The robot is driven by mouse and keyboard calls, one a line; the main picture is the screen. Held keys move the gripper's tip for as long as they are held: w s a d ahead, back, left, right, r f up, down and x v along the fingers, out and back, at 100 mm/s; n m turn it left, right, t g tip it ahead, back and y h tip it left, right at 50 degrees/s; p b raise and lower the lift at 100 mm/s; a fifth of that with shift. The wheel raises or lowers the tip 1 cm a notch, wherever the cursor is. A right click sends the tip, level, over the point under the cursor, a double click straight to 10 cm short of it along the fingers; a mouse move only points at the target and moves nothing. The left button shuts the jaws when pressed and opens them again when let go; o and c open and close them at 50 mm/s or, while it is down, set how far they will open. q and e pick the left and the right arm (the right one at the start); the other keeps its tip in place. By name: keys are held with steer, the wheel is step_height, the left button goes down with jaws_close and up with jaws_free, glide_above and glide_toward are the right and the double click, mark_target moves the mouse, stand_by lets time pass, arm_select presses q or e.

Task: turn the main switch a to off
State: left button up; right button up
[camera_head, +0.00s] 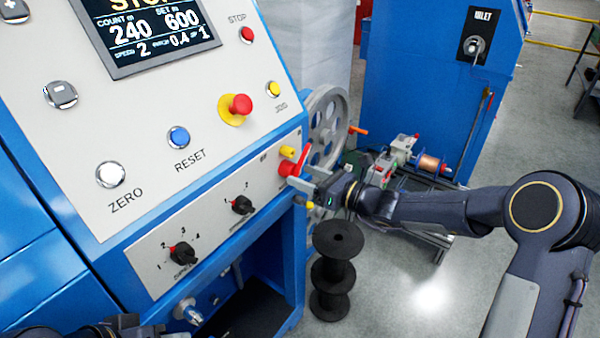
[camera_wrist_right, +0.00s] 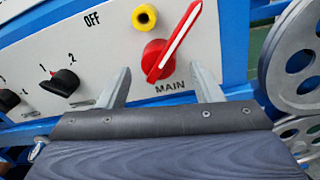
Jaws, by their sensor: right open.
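The red main switch (camera_wrist_right: 160,58) has a long handle with a white line, pointing to the upper right in the right wrist view. MAIN is printed below it and OFF at its upper left. In the head view the switch (camera_head: 291,168) sits at the right end of the lower panel. My right gripper (camera_head: 304,188) is open in front of it. In the right wrist view its fingers lie either side of the switch's lower part; contact cannot be made out. Part of my left arm shows at the lower left in the head view; its jaws are unclear.
A yellow button (camera_wrist_right: 145,17) sits close above the switch. A black selector knob (camera_wrist_right: 60,82) is to its left. Black spools (camera_head: 337,270) stand below my right gripper, and a grey wheel (camera_head: 326,125) is behind the panel's right edge. Open floor lies at the right.

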steer(key=shift+x, duration=1)
steer(key=shift+c, duration=0.2)
jaws_close()
